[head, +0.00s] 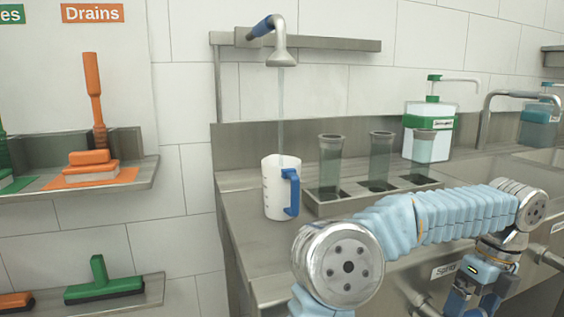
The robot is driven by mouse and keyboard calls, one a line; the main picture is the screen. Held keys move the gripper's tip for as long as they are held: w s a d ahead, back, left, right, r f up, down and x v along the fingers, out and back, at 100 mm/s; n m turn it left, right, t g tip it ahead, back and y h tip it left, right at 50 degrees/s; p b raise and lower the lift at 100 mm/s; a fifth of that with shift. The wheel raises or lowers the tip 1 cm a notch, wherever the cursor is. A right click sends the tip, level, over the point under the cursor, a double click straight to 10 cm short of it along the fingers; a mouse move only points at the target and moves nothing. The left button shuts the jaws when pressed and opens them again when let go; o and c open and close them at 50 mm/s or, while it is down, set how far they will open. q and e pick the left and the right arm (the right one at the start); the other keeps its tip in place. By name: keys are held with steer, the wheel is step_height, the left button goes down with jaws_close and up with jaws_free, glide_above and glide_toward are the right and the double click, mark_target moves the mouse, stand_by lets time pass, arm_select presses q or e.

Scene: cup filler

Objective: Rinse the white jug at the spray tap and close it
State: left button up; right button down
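The white jug (277,195) stands upright on the steel counter, its blue handle (292,192) on the right side. The spray tap (281,58) hangs above it, and a thin water stream (281,110) runs down into the jug's open top. The inside of the jug is hidden. One arm, which I take as my right, crosses in front of the counter. Its gripper (474,302) points down at the lower right, near the counter front by a label that seems to read "SPRAY" (445,270). Its fingertips are cut off by the frame edge. My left gripper is not in view.
A steel rack (322,207) with three grey-green cups stands right of the jug. Behind are a green-topped soap dispenser (429,130) and a curved faucet (487,112). Pipes (548,258) run along the counter front.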

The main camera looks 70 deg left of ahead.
mark_target(476, 314)
arm_select(q)
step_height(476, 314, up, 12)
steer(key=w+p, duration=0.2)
steer(key=p, duration=0.1)
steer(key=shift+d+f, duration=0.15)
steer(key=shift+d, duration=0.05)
stand_by(0.5)
